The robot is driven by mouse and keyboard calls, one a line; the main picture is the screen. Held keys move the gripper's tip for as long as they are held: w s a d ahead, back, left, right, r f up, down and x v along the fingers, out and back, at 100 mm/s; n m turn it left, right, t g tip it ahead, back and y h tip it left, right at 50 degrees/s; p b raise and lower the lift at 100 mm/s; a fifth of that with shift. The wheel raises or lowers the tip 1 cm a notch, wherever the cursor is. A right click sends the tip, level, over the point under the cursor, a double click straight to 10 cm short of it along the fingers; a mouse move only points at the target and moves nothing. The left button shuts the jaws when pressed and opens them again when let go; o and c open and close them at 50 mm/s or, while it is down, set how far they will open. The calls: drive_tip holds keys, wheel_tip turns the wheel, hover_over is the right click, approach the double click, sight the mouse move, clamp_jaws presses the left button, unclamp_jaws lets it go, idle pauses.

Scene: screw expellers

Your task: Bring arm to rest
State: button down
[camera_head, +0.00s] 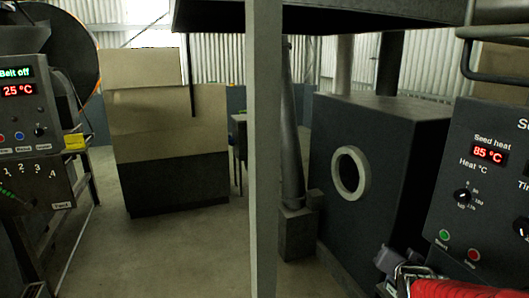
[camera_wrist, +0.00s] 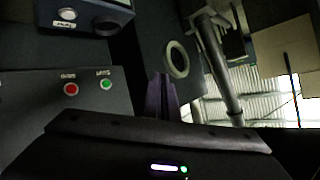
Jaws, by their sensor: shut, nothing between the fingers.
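My gripper (camera_wrist: 161,84) shows in the wrist view as a dark purple-grey pair of fingers, closed together and empty. In the head view what looks like its tip (camera_head: 386,257) shows at the lower right, in front of the dark machine and left of the seed heat panel. The rest of my arm is mostly out of the head view. The wrist view is turned over, with the panel's red and green buttons at its left. I cannot tell the exact gap between gripper and panel.
The seed heat panel (camera_head: 466,185) reads 85 °C. A dark machine with a pale ring (camera_head: 351,173) stands behind my gripper. A grey post (camera_head: 264,150) rises in the middle. A "Belt off" panel (camera_head: 25,115) is at left. Open floor (camera_head: 190,250) lies between.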

drive_tip(key=s+a+n+g+y, duration=0.2)
drive_tip(key=s+a+n+g, duration=0.1)
drive_tip(key=s+a, duration=0.5)
drive_tip(key=s+a+n+g+y, duration=0.2)
drive_tip(key=s+a+n, duration=0.3)
drive_tip(key=s+a, duration=0.4)
drive_tip(key=s+g, duration=0.1)
drive_tip(key=s, duration=0.5)
drive_tip(key=shift+s+a+r+g, duration=0.2)
drive_tip(key=shift+a+r+g, duration=0.1)
drive_tip(key=shift+r, duration=0.1)
drive_tip(key=shift+d, duration=0.1)
